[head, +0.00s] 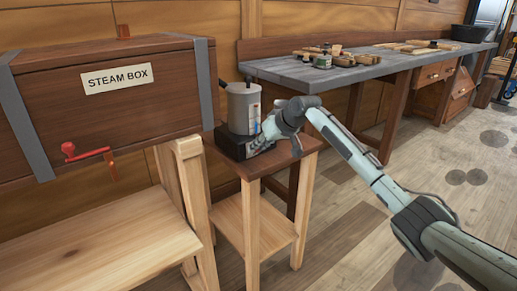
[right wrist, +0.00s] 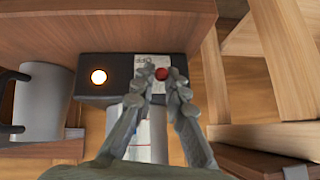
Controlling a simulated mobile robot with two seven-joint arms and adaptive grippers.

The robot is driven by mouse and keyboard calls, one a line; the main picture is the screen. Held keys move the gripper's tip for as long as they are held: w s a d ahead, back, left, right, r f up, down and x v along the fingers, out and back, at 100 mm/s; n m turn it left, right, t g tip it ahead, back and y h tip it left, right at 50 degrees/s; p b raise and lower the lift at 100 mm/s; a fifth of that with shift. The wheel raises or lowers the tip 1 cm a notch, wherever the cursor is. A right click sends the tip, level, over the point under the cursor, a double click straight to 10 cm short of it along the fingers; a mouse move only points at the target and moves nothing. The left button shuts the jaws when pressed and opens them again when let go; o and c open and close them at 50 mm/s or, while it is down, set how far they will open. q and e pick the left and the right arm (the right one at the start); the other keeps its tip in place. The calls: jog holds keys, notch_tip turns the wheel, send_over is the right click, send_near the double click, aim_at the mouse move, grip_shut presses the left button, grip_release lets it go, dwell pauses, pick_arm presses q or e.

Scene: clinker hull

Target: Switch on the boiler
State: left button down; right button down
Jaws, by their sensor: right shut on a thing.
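The boiler is a grey cylinder (head: 243,105) on a black base (head: 233,146), standing on a small wooden stand beside the steam box. In the right wrist view the black base (right wrist: 105,91) carries a glowing orange-white lamp (right wrist: 98,77) and a small red knob (right wrist: 162,73) on a pale marked plate. My right gripper (right wrist: 164,80) reaches the base front, its fingertips closed around the red knob. In the head view my right gripper (head: 264,136) covers the controls. The plate's markings are too small to read surely. My left gripper is not in view.
The wooden steam box (head: 120,110) with a red handle (head: 85,152) stands left of the boiler. A grey-topped workbench (head: 290,70) with tools runs behind to the right. The small stand's top (head: 255,166) lies under the boiler. The floor at right is mostly clear.

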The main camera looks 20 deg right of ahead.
dwell(0.5)
jog(key=c, duration=1.6)
grip_release()
jog(key=shift+o, duration=0.2)
jog(key=v, duration=1.2)
jog(key=shift+r, duration=0.15)
jog(key=shift+w+a, duration=0.1)
